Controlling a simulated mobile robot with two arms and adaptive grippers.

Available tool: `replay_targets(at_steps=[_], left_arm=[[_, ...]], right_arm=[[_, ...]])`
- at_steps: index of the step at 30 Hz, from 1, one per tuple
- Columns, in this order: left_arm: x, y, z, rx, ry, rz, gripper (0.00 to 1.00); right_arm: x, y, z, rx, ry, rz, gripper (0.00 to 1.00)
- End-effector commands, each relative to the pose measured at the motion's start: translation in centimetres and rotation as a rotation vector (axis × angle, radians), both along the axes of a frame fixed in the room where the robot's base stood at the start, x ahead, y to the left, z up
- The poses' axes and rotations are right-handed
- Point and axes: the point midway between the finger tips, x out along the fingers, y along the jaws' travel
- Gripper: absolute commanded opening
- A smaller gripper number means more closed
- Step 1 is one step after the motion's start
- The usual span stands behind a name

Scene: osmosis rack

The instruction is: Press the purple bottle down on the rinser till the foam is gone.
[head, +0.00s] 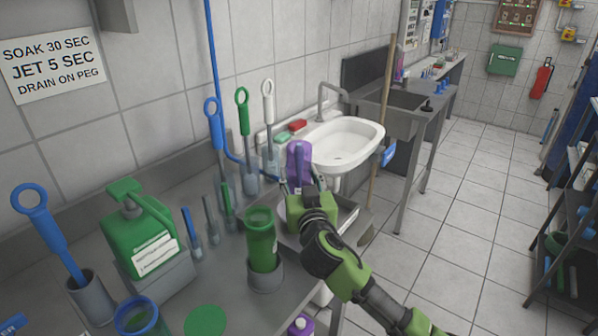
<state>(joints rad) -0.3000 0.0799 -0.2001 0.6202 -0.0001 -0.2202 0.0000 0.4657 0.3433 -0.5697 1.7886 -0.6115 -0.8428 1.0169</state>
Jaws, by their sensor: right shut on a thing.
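The purple bottle (299,160) stands roughly upright near the far right end of the steel counter. My right gripper (302,186) is shut on it, with the arm reaching in from the lower right. The gripper hides the bottle's lower part. A shallow metal tray (347,216) shows beside and behind the gripper, and it may be part of the rinser. The rinser's jet and the contact between it and the bottle are hidden. I cannot make out foam in the bottle. My left gripper is not in view.
A green bottle (261,240) stands in a grey holder close to my right arm. Brushes with ring handles, a green jug (138,235) and a blue cup (140,318) are on the counter (225,270). A white sink (346,143) lies beyond.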

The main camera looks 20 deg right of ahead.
Motion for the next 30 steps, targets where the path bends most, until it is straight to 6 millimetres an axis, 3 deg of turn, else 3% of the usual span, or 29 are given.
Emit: replay_targets(at_steps=[17, 30], left_arm=[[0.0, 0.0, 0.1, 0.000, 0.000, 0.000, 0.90], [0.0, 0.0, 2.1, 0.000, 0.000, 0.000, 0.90]], right_arm=[[0.0, 0.0, -0.1, 0.000, 0.004, 0.000, 0.22], [0.0, 0.0, 2.6, 0.001, 0.001, 0.000, 0.22]])
